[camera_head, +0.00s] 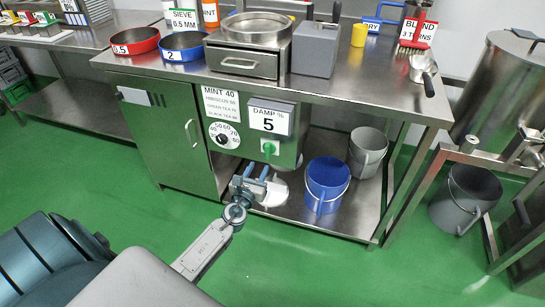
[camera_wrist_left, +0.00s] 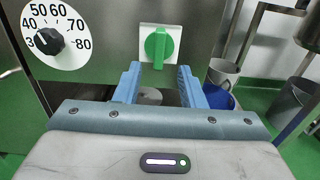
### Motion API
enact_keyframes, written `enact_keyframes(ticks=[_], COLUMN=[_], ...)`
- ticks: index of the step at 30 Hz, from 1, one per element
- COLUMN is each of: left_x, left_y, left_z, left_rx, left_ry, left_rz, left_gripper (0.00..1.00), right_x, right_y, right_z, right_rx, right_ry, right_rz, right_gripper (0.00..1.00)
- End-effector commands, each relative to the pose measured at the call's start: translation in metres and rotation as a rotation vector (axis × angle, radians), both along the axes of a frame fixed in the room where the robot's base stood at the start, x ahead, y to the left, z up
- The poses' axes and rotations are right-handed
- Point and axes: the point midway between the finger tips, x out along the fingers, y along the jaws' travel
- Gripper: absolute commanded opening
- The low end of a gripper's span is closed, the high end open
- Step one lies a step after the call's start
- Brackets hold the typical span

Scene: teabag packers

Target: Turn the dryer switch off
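The dryer switch (camera_head: 268,148) is a green rotary knob on a white square plate on the steel dryer front, below the damp display. In the left wrist view the switch (camera_wrist_left: 158,46) has its grip bar standing upright. My left gripper (camera_head: 257,186) is in front of the dryer, just below the switch. In the left wrist view its two blue fingers (camera_wrist_left: 160,78) are spread apart with nothing between them, pointing at the panel beneath the knob. They appear apart from the knob. My right gripper is in neither view.
A temperature dial (camera_head: 223,135) sits left of the switch, and a display (camera_head: 270,119) reading "DAMP % 5" sits above it. A blue bucket (camera_head: 326,184) and a grey bucket (camera_head: 367,152) stand on the lower shelf at right. A steel cabinet door (camera_head: 160,125) is at left.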

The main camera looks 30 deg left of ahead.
Motion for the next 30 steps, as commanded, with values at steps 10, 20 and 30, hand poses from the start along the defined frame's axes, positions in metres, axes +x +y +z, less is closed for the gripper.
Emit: enact_keyframes(ticks=[10,20,30], left_x=[0.063,0.086,0.087], left_y=[0.015,0.021,0.021], left_z=[-0.001,-0.001,-0.001], left_rx=[-0.005,-0.004,-0.005], left_ry=[-0.001,0.001,0.001], left_rz=[0.001,0.001,0.001], left_gripper=[0.36,0.36,0.17], right_x=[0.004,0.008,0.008], right_y=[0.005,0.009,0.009], right_z=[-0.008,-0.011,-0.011], right_rx=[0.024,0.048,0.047], right_ry=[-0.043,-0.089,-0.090], right_rz=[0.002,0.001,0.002], right_gripper=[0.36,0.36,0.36])
